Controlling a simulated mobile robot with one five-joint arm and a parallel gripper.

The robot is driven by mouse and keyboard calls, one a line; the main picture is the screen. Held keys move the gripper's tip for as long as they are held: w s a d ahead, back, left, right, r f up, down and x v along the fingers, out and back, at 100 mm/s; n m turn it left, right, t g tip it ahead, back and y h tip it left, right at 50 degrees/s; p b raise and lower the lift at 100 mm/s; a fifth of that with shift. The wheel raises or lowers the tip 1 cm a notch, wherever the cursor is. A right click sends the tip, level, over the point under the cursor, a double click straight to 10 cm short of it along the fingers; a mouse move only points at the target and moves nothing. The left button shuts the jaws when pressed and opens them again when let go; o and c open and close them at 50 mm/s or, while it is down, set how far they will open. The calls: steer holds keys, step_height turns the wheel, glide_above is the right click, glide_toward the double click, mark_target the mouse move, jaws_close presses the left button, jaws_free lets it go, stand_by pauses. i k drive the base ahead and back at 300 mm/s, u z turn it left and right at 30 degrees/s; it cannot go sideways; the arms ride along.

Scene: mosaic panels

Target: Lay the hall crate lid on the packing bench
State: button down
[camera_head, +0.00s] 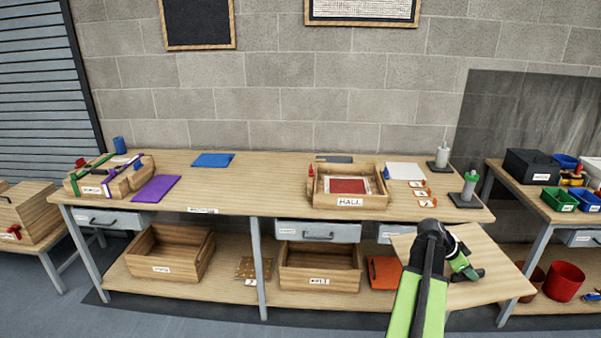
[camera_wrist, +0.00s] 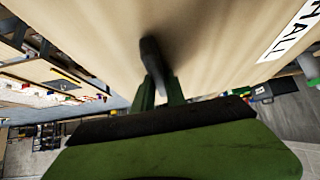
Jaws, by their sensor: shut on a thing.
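My gripper (camera_head: 462,258) is shut on the hall crate lid (camera_head: 485,275), a flat wooden board held in the air in front of the packing bench's right end. In the wrist view the lid (camera_wrist: 200,40) fills the top, with a label reading HALL at its right. My fingers (camera_wrist: 158,80) meet the lid; the exact grip is partly hidden. The packing bench (camera_head: 250,185) is a long wooden table. The open HALL crate (camera_head: 350,202) stands on it right of centre, with a red and white panel (camera_head: 348,186) inside.
On the bench lie a purple sheet (camera_head: 154,189), a blue sheet (camera_head: 212,160) and a white sheet (camera_head: 405,172). A strapped crate (camera_head: 88,188) is at the left end, and bottles (camera_head: 469,187) are at the right. The bench top between the purple sheet and HALL crate is largely clear.

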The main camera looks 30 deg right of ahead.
mark_target(265, 189)
steer(key=u, duration=0.45)
steer(key=i, duration=3.6)
steer(key=z, duration=0.6)
